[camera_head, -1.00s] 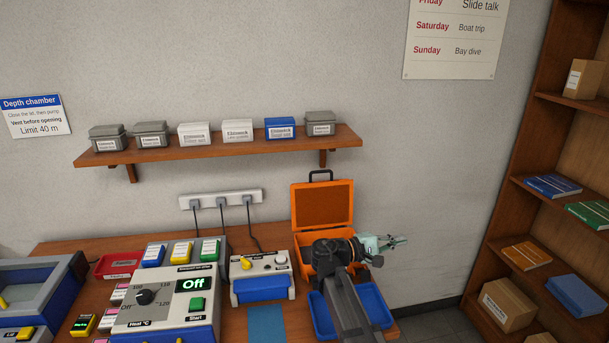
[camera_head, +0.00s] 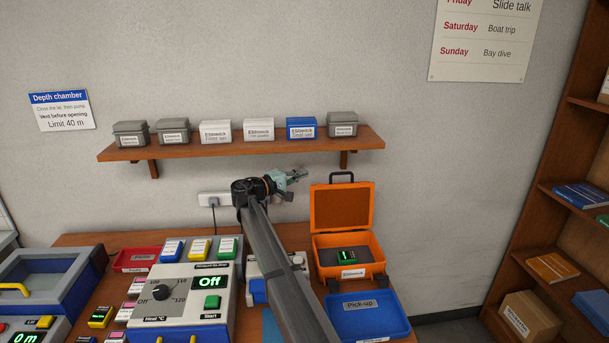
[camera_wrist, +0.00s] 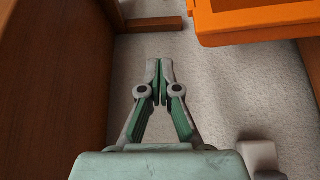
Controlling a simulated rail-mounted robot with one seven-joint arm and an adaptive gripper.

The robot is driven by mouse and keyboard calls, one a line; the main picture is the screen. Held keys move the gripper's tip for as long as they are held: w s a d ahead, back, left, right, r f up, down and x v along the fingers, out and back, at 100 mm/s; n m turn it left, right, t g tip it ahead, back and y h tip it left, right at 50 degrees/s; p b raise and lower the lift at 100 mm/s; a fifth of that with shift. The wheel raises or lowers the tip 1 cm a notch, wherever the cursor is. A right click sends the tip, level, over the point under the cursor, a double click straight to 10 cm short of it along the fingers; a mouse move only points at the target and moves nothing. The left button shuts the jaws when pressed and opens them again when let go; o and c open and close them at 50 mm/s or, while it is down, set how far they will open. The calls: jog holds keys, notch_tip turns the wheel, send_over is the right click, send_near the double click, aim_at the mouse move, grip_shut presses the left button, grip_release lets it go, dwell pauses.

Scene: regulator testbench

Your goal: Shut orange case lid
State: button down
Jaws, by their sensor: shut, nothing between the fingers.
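The orange case (camera_head: 378,268) stands open on the bench's right part. Its lid (camera_head: 342,208) stands upright at the back, with a dark handle on top. A small dark device with a green display (camera_head: 346,254) lies inside the case. My gripper (camera_head: 298,175) is shut and empty, raised in front of the wall, to the left of the lid's top in the head view and apart from it. In the wrist view the closed fingertips (camera_wrist: 159,72) point up the picture, and an orange part (camera_wrist: 255,22), likely the lid, shows at the upper right.
A blue pick-up tray (camera_head: 368,318) sits in front of the case. A wooden wall shelf (camera_head: 225,150) with several small boxes hangs above and left of my gripper. The heater unit (camera_head: 180,295) is on the left. My arm hides part of a bench unit and the outlet strip (camera_head: 212,199).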

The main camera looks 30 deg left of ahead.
jog(key=w+d+p, duration=0.2)
jog(key=d, duration=0.1)
jog(key=w+d+p, duration=0.2)
jog(key=w, duration=0.1)
jog(key=shift+d+r, duration=0.2)
jog(key=shift+d, duration=0.2)
jog(key=shift+s+d+f, duration=0.1)
jog(key=shift+d+f, duration=0.1)
jog(key=shift+d, duration=0.15)
